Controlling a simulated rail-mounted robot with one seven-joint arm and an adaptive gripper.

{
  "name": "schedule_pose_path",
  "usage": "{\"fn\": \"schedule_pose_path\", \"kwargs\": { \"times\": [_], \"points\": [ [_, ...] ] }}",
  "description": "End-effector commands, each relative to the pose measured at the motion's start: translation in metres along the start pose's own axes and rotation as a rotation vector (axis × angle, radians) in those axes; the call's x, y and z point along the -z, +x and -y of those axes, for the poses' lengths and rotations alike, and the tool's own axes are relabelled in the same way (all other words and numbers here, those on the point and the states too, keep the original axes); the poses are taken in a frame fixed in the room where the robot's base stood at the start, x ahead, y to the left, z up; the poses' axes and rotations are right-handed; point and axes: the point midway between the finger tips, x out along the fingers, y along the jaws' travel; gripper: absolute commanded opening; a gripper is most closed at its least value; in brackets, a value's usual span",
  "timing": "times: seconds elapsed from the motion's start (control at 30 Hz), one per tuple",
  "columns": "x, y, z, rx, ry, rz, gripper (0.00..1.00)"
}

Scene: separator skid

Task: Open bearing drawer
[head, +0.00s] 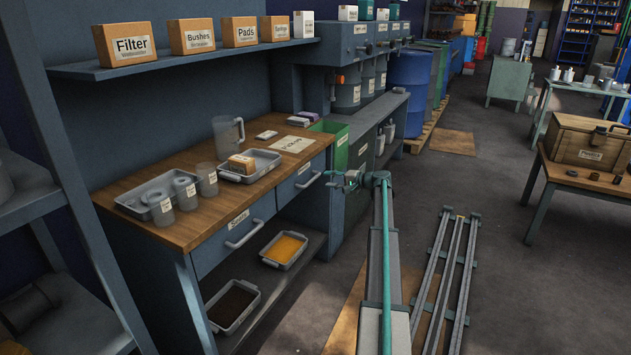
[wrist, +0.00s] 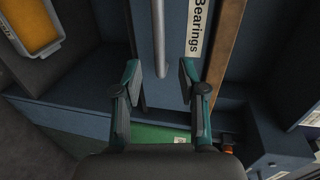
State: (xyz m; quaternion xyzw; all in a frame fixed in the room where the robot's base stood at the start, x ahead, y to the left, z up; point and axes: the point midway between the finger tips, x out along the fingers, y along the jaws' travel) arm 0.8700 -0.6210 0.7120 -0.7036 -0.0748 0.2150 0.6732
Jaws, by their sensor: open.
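The bearing drawer (head: 296,184) is the right one of two blue-grey drawers under the wooden workbench top, and it looks shut. Its label reads "Bearings" in the wrist view (wrist: 198,28); it is too small to read in the head view. Its pale bar handle (head: 308,180) also shows in the wrist view (wrist: 159,40), running from the top edge down to between the finger lines. My gripper (head: 334,178) is open in front of the drawer's right end. In the wrist view my gripper's fingers (wrist: 160,75) stand on either side of the handle's end; I cannot tell whether they touch it.
The left drawer (head: 236,232) has a similar handle. A tray with yellow contents (head: 284,250) and a dark-filled tray (head: 233,305) are on the shelf below. A green bin (head: 342,147) stands beside the bench's right end. The wooden top (head: 225,205) overhangs the drawers.

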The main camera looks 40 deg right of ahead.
Motion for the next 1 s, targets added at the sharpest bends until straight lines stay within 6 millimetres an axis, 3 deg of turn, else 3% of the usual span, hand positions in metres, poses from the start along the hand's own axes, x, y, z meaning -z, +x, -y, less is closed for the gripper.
{"fn": "schedule_pose_path", "kwargs": {
  "times": [0.2,0.43,0.87,1.0],
  "points": [
    [0.001,0.041,-0.002,-0.002,0.000,0.002,0.41],
    [0.000,0.071,-0.002,-0.002,0.000,0.001,0.41],
    [0.000,0.081,-0.001,-0.002,0.000,0.000,0.41],
    [0.000,0.081,-0.001,-0.002,0.000,0.000,0.23]
  ]
}}
